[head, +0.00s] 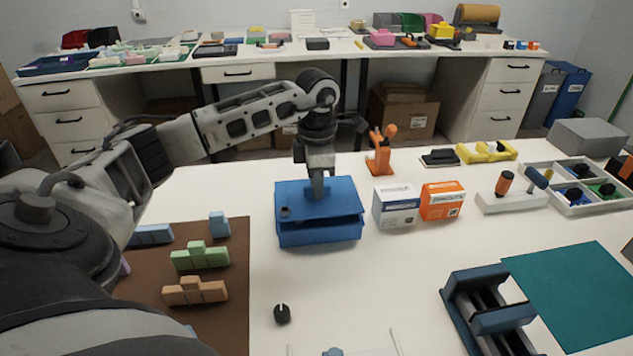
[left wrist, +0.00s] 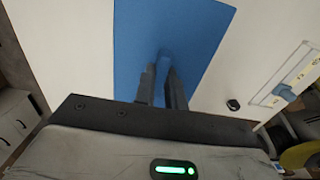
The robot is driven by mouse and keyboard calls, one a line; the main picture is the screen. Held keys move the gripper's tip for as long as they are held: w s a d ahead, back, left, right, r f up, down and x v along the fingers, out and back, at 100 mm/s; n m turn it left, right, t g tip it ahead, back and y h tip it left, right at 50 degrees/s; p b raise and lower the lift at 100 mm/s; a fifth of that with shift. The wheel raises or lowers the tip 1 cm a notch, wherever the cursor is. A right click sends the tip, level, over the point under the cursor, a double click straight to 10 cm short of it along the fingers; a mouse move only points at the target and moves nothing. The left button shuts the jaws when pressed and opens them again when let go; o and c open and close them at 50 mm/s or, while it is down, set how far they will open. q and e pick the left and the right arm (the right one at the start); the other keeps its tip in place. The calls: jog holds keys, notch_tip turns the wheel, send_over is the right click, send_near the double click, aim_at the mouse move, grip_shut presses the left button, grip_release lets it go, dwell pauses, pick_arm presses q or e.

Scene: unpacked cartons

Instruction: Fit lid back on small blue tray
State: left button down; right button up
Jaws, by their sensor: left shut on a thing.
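The small blue tray (head: 322,233) stands on the white table near the middle of the head view. Its flat blue lid (head: 339,202) lies over its top, slightly tilted, with a dark gap showing under the front right edge. My left gripper (head: 318,192) points down onto the lid and is shut on its handle. In the left wrist view, the fingers (left wrist: 163,84) are closed around the blue handle, and the lid (left wrist: 196,34) fills the upper middle. The tray's inside is hidden. My right gripper is not in view.
White and orange boxes (head: 441,203) stand right of the tray. An orange stand (head: 379,156) is behind. A brown mat (head: 232,278) with coloured blocks lies left. A black knob (head: 282,314) is in front. A dark blue-and-black fixture (head: 487,308) sits at front right.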

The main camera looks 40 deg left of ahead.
pick_arm(q)
jog(key=shift+f, duration=0.15)
dwell(0.5)
